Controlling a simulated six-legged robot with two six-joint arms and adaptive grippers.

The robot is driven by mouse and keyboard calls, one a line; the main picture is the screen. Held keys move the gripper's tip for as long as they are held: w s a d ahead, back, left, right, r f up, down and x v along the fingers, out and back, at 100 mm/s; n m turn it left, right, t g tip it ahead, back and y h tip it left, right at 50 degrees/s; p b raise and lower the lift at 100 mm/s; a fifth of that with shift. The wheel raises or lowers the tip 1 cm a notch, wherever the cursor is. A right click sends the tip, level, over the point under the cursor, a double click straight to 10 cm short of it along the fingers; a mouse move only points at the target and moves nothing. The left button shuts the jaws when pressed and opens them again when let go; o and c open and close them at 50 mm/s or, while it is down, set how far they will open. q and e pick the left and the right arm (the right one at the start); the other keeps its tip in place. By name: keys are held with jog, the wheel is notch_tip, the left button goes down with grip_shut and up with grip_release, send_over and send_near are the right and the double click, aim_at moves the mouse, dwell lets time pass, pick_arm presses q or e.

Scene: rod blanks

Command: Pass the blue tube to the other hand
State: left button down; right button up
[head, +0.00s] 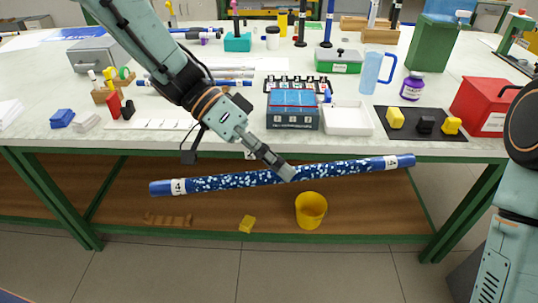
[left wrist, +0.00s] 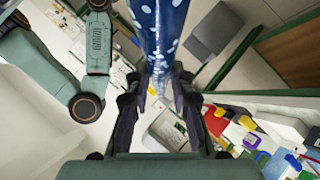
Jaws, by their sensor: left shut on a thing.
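The blue tube (head: 235,180) is long, speckled with white, and has a white band marked 4 near each end. It hangs in the air in front of the table's front edge, its right end tilted a little higher. My left gripper (head: 286,171) is shut on it near the middle. In the left wrist view the tube (left wrist: 160,32) runs up from between the fingers of my left gripper (left wrist: 156,88). My right arm shows at the right edge of the head view, but its gripper is out of the frame.
The table (head: 225,146) stands behind the tube. A dark blue box (head: 293,120), a white tray (head: 348,118) and a black mat (head: 408,136) with yellow and black blocks lie near its front edge. A yellow bucket (head: 311,211) stands on the lower shelf.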

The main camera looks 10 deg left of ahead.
aim_at(295, 179)
pick_arm(q)
jog(key=shift+w+d+f+m+g+y, duration=0.5)
jog(key=shift+f+m+g+y, duration=0.15)
jog(key=shift+f+m+g, duration=0.4)
jog(key=shift+w+d+f+m+g+y, duration=0.45)
jog(key=shift+f+m+g+y, duration=0.4)
jog(key=shift+m, duration=0.45)
jog(key=shift+w+d+f+m+g+y, duration=0.5)
jog(key=shift+f+m+g, duration=0.45)
jog(key=shift+m+g, duration=0.25)
